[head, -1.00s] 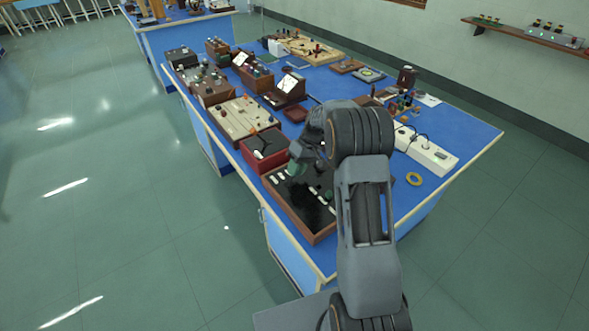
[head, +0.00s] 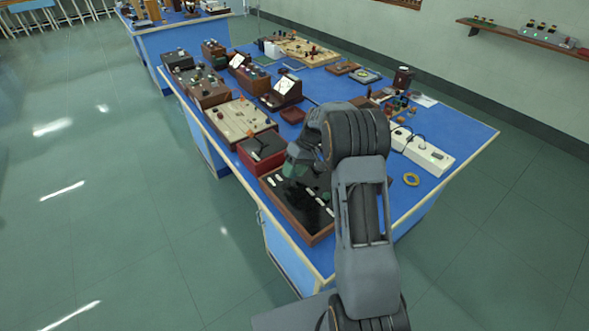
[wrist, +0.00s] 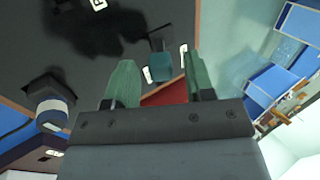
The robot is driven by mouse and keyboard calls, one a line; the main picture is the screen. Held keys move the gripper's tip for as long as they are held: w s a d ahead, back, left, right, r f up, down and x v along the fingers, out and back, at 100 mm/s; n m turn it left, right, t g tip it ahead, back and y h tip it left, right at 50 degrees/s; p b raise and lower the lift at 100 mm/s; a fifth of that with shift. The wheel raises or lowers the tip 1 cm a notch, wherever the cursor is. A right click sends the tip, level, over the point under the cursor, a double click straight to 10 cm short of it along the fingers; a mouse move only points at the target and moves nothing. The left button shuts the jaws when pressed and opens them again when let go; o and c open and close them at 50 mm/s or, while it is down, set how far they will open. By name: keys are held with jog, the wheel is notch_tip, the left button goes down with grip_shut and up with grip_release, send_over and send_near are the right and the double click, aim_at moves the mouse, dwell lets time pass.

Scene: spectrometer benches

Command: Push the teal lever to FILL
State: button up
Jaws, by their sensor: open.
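The teal lever (wrist: 161,67) stands on the dark panel (wrist: 215,25) in the wrist view, with its dark base just behind it. White label plates sit on both sides of it, too small to read. My gripper (wrist: 160,82) is open, and its two green fingers appear on either side of the lever in the picture. I cannot tell whether they touch it. In the head view my gripper (head: 297,168) hangs over the far part of the wood-framed black panel (head: 283,207); the lever cannot be made out there.
A red box (head: 258,158) stands just beyond the panel and shows between the fingers in the wrist view (wrist: 168,95). A dark knob with a blue and white top (wrist: 50,110) is at left.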

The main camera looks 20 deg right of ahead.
jog(key=shift+r, duration=0.1)
jog(key=v, duration=1.3)
jog(key=shift+d+r+b, duration=0.15)
jog(key=shift+r+b, duration=0.15)
